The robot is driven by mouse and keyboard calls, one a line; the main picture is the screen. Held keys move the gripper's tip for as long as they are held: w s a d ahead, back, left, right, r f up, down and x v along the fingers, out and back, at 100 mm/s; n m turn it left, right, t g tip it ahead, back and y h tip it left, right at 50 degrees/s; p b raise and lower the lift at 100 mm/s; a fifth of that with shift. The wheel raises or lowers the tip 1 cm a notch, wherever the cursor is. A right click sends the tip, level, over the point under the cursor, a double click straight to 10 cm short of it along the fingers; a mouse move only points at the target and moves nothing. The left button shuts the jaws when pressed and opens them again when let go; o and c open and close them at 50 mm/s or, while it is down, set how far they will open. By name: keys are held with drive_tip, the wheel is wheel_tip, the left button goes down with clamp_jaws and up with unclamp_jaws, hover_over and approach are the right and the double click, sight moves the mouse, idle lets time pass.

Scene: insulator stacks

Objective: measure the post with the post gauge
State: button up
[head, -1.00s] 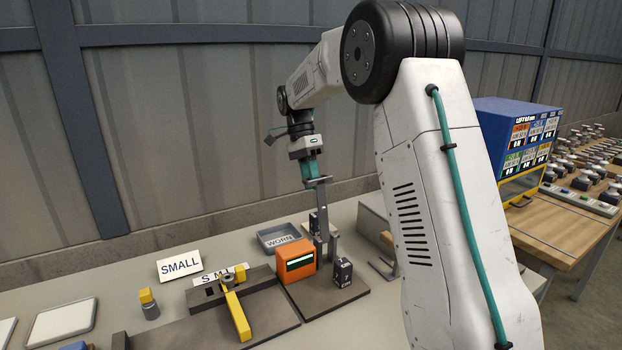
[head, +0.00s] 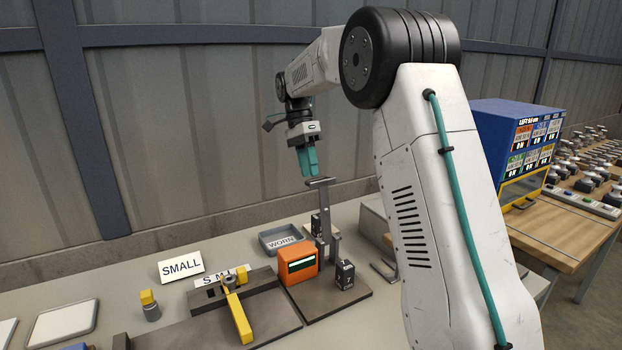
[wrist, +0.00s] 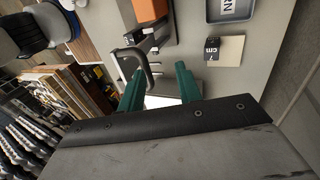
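The post gauge (head: 299,264) is an orange box with a pale display strip, too small to read, beside a grey upright with a T-shaped handle (head: 321,182) on top. The handle also shows in the wrist view (wrist: 140,56). My gripper (head: 310,172) has teal fingers and hovers just above and left of the handle, apart from it. In the wrist view its fingers (wrist: 160,88) are spread, with nothing held between them. I cannot make out a post in the gauge. A small grey piece with a yellow top (head: 149,305) stands upright at left.
A dark fixture with a yellow lever (head: 238,315) lies left of the gauge. A small black block (head: 344,273) stands right of the orange box. A blue cabinet (head: 515,122) stands at right.

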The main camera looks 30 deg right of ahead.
drive_tip(key=v, duration=0.4)
idle(0.5)
